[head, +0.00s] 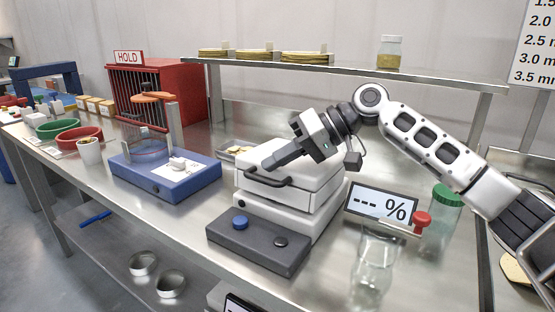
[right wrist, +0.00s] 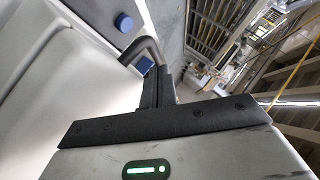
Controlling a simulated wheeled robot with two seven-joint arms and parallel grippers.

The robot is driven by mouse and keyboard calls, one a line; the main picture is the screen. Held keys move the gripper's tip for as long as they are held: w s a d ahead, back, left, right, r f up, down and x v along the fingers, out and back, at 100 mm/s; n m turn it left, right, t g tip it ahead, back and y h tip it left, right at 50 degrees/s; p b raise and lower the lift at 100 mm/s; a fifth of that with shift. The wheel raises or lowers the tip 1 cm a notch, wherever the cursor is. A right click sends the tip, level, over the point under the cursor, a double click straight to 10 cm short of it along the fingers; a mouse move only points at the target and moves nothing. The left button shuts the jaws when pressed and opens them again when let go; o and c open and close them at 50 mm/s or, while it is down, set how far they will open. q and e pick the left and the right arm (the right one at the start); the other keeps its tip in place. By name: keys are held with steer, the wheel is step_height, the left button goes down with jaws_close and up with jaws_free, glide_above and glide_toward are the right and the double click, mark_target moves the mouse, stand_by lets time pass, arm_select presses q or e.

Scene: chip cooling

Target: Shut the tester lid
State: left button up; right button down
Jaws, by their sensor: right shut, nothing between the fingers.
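The tester (head: 283,205) is a white box with a dark grey front panel, a blue button and a black knob. Its white lid (head: 312,184) lies low over the body, with a dark seam between them; I cannot tell whether a small gap remains. A black bar handle (head: 268,180) is on the lid's front; it also shows in the right wrist view (right wrist: 140,48). My right gripper (head: 272,163) is over the lid, its shut, empty fingers just above the handle. In the right wrist view the fingers (right wrist: 158,80) are close beside the handle; contact is unclear. My left gripper is not in view.
A display (head: 382,204) reading "-- %" stands right of the tester, near a clear jar (head: 375,265) and a green-lidded jar (head: 446,205). A blue scale-like device (head: 165,178) stands to the left. A shelf (head: 340,68) runs behind.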

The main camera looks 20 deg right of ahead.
steer(key=shift+s+a+f+n+t+h+p, duration=0.2)
steer(key=shift+s+a+f+n+h+p, duration=0.15)
steer(key=shift+f+p, duration=0.2)
steer(key=shift+s+a+f+n+t+h+p, duration=0.1)
steer(key=shift+a+f+n+t+h+p, duration=0.1)
steer(key=shift+f+h+p, duration=0.3)
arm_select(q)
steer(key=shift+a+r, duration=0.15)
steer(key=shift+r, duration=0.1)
arm_select(e)
steer(key=shift+f, duration=0.45)
steer(key=shift+s, duration=0.1)
